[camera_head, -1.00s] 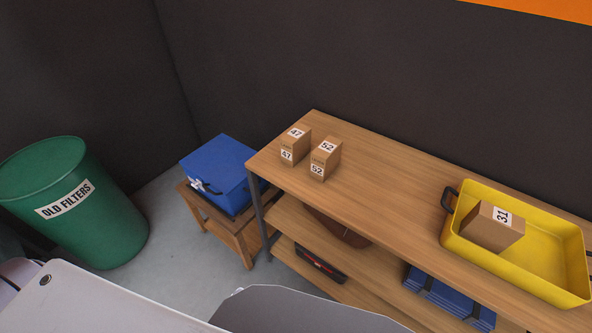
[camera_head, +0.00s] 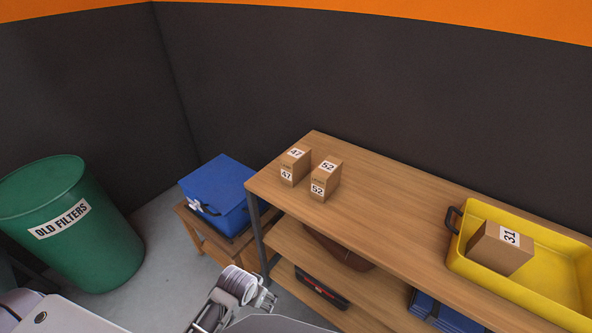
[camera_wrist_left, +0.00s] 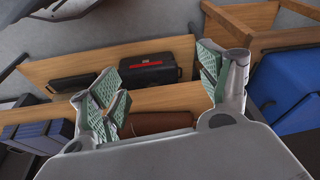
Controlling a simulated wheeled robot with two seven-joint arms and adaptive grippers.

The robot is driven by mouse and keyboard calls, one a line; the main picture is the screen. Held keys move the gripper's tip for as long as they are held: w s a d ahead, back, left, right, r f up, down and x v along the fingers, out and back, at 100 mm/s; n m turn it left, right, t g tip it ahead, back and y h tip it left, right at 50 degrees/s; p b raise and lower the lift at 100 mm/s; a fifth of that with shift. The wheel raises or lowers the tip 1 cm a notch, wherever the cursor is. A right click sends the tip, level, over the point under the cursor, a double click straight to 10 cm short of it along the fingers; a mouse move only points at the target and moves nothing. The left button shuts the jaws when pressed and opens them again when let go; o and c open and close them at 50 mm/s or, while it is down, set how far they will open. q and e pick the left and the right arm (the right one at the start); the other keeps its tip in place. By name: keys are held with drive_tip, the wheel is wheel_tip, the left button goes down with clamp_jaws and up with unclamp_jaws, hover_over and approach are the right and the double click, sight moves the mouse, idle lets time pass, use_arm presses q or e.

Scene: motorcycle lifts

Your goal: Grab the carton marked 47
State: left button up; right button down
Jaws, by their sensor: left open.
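The carton marked 47 (camera_head: 295,166) is a small brown box standing upright near the left end of the wooden shelf's top (camera_head: 380,200). The carton marked 52 (camera_head: 325,180) stands just right of it, with a narrow gap between them. The carton marked 31 (camera_head: 500,248) lies in a yellow tray (camera_head: 560,275). My left gripper (camera_head: 266,299) is low, in front of the shelf and below its top. It is open and empty; its green-padded fingers (camera_wrist_left: 163,84) are spread in the left wrist view, where no carton shows. My right gripper is not in view.
A blue box (camera_head: 218,190) sits on a small wooden stool (camera_head: 203,238) left of the shelf. A green bin (camera_head: 75,235) labelled OLD FILTERS stands farther left. A black case (camera_head: 320,286) and blue items are on lower shelves. The shelf top between cartons and tray is clear.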

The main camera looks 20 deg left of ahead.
use_arm(q)
drive_tip(key=shift+w+r+v, duration=0.2)
drive_tip(key=shift+w+v, duration=0.6)
drive_tip(key=shift+v, duration=5.3)
drive_tip(key=w+d+m+t+h, duration=0.3)
drive_tip(key=w+d+t, duration=0.1)
drive_tip(key=w, duration=0.5)
drive_tip(key=w+r+t+h, duration=0.1)
drive_tip(key=w+r+t, duration=0.1)
drive_tip(key=w, duration=0.2)
drive_tip(key=w+r+t+h, duration=0.1)
drive_tip(key=w+r, duration=0.2)
drive_tip(key=w, duration=0.2)
drive_tip(key=w+a+r+m+t+h, duration=0.1)
drive_tip(key=w+r+t+h, duration=0.1)
drive_tip(key=w+r, duration=0.1)
drive_tip(key=shift+w+r+t+b, duration=0.15)
drive_tip(key=shift+w+t+b, duration=0.2)
drive_tip(key=shift+w, duration=0.4)
drive_tip(key=w+a+r+t, duration=0.1)
drive_tip(key=w+a+r, duration=0.1)
drive_tip(key=w+a+r+n+t, duration=0.1)
drive_tip(key=w+a, duration=0.1)
drive_tip(key=w+a+r+t, duration=0.2)
drive_tip(key=shift+a+r+n+y, duration=0.35)
drive_tip(key=shift+n+y, duration=0.05)
drive_tip(key=shift+w+a+r, duration=0.1)
drive_tip(key=shift+w+a, duration=0.05)
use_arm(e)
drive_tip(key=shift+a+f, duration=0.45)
